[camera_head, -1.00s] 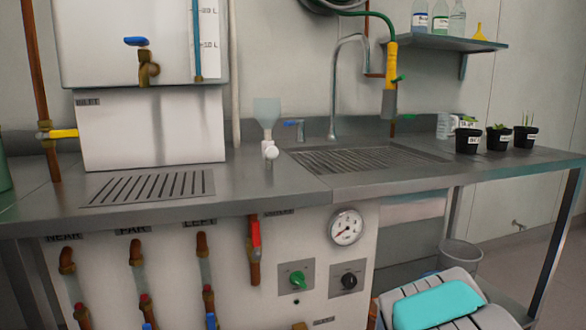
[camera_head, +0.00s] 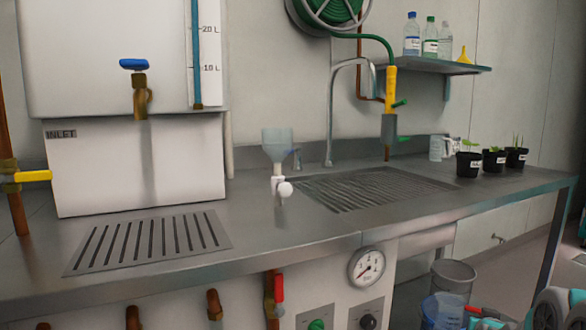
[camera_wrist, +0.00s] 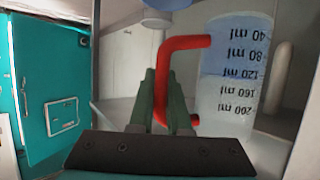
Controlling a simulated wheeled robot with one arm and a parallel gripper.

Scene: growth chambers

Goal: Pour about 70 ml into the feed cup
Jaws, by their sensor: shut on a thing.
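My gripper (camera_wrist: 160,110) is shut on the red handle (camera_wrist: 165,75) of a clear measuring jug (camera_wrist: 228,100). The wrist view shows the jug's marks upside down, from 40 to 200 ml. Blue liquid (camera_wrist: 222,58) stands at about the 120 ml mark. In the head view the jug (camera_head: 443,312) is low at the right, in front of the bench, with its red handle (camera_head: 485,312) toward my gripper. A translucent bluish cup (camera_head: 277,145) over a white valve (camera_head: 282,187) stands on the bench, well away from the jug. It looks like the feed cup; no label is readable.
The steel bench (camera_head: 250,255) has a slotted drain (camera_head: 150,245) and a ribbed sink area (camera_head: 370,188). A tap (camera_head: 330,110) and a yellow hose nozzle (camera_head: 390,90) rise behind. Potted plants (camera_head: 493,160) stand right. A grey bin (camera_head: 455,273) is below.

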